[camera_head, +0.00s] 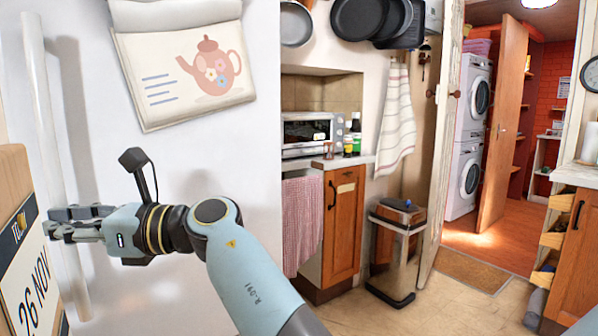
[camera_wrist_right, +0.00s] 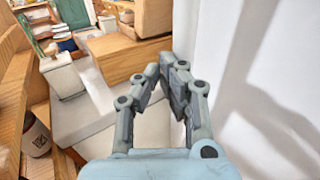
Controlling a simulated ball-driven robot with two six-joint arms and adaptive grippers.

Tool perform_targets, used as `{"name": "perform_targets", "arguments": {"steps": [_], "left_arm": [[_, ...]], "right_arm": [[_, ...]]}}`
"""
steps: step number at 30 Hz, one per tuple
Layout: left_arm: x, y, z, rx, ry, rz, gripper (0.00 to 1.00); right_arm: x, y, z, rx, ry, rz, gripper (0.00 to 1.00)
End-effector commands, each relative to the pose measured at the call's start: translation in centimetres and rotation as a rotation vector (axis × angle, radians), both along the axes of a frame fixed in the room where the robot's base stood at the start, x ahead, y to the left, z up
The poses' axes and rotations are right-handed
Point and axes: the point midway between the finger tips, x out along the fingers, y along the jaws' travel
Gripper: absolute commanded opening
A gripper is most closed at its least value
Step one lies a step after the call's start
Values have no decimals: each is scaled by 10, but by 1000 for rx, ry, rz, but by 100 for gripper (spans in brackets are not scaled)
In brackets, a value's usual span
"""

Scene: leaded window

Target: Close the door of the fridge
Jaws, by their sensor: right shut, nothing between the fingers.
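The fridge door (camera_head: 190,170) is a broad white panel filling the left half of the head view. A long white vertical handle (camera_head: 40,130) runs down its left side and casts a shadow on it. My right gripper (camera_head: 62,222) reaches left across the door and overlaps the handle; I cannot tell whether they touch. Its fingers are shut and empty. In the wrist view the right gripper (camera_wrist_right: 166,72) has its fingertips together, beside a white surface (camera_wrist_right: 270,80) with shadows on the right. The fridge's inside is hidden, and I cannot tell how far the door stands open. My left gripper is out of view.
A teapot picture (camera_head: 200,75) hangs on the door. A wooden date block (camera_head: 25,255) is close at the lower left. Right of the door are a wooden cabinet (camera_head: 343,225) and a bin (camera_head: 393,255).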

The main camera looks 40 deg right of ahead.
Motion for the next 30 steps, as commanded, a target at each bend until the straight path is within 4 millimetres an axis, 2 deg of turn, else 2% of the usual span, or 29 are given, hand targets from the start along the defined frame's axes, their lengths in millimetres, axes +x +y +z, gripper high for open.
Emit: {"name": "perform_targets", "arguments": {"steps": [6,12,18,30], "left_arm": [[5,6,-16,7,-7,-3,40],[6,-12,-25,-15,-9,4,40],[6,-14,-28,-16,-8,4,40],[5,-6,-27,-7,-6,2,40]], "right_arm": [[35,5,-3,1,-1,-10,0],[53,9,-1,1,0,-10,0],[62,11,1,2,-1,-11,0],[65,11,6,4,-8,-15,0]]}}
